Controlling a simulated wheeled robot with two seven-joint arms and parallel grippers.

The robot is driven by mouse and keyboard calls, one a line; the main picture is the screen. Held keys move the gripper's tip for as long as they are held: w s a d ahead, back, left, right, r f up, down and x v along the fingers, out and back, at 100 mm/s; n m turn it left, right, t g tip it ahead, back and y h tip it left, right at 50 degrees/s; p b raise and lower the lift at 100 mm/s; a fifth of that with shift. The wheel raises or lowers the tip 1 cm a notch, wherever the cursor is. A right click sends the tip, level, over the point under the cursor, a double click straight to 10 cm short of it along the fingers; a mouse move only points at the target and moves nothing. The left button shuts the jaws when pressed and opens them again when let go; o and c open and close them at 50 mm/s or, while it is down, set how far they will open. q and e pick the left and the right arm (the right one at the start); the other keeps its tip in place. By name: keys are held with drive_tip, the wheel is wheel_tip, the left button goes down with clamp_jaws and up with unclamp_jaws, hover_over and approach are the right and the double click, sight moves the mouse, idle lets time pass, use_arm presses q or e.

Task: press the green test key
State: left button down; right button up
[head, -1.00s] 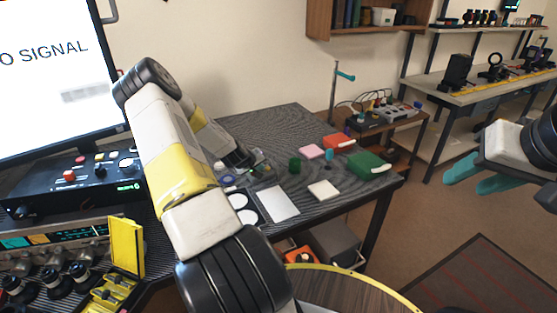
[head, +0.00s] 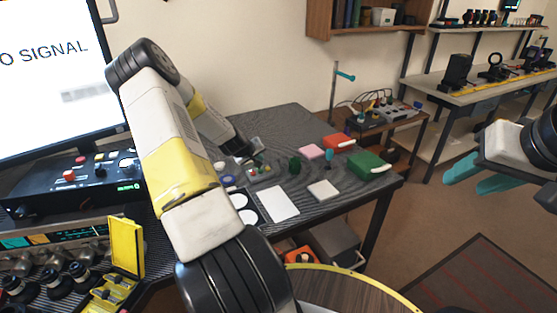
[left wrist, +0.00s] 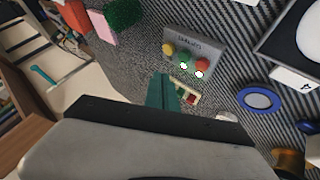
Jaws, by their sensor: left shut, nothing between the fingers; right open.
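A small grey key box (left wrist: 192,50) shows in the left wrist view with a yellow key (left wrist: 168,47), a green key (left wrist: 183,57) and a red key (left wrist: 202,65) in a row. The green key is in the middle. In the head view the box (head: 262,172) sits on the dark striped table and its keys are tiny. My left gripper (head: 247,151) is shut and empty above the table by the box. In the left wrist view its teal fingertips (left wrist: 163,80) are just below the green key, seemingly apart from it. My right gripper (head: 470,178) is open, far right.
A blue ring (left wrist: 259,98) and a small coloured strip (left wrist: 187,95) lie near the box. A dark green item (head: 295,164), a pink block (head: 311,152) and a white sheet (head: 278,204) lie on the table. A monitor (head: 50,75) stands left.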

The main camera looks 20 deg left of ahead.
use_arm(q)
drive_tip(key=shift+r, duration=1.05)
drive_tip(key=shift+d+r, duration=0.15)
drive_tip(key=shift+d, duration=0.05)
drive_tip(key=s+d+r+m+g, duration=0.1)
drive_tip(key=s+d+r+m, duration=0.3)
drive_tip(key=d+r, duration=0.55)
drive_tip(key=s+d+r+m+g, duration=0.1)
drive_tip(key=s+d+r+m, duration=0.1)
drive_tip(key=s+d+r, duration=0.7)
drive_tip(key=s+d+r+m, duration=0.1)
drive_tip(key=s+d+r, duration=0.2)
drive_tip(key=s, duration=0.4)
drive_tip(key=s+d+r+m+h, duration=0.1)
drive_tip(key=s+d+r, duration=0.2)
drive_tip(key=s, duration=0.4)
drive_tip(key=s+d+r+m+g+h, duration=0.1)
drive_tip(key=s+d+r, duration=0.1)
drive_tip(key=s+r, duration=0.3)
drive_tip(key=s, duration=0.2)
drive_tip(key=shift+s+d+r+m, duration=0.25)
drive_tip(key=shift+s+d+m, duration=0.05)
drive_tip(key=shift+d+m, duration=0.1)
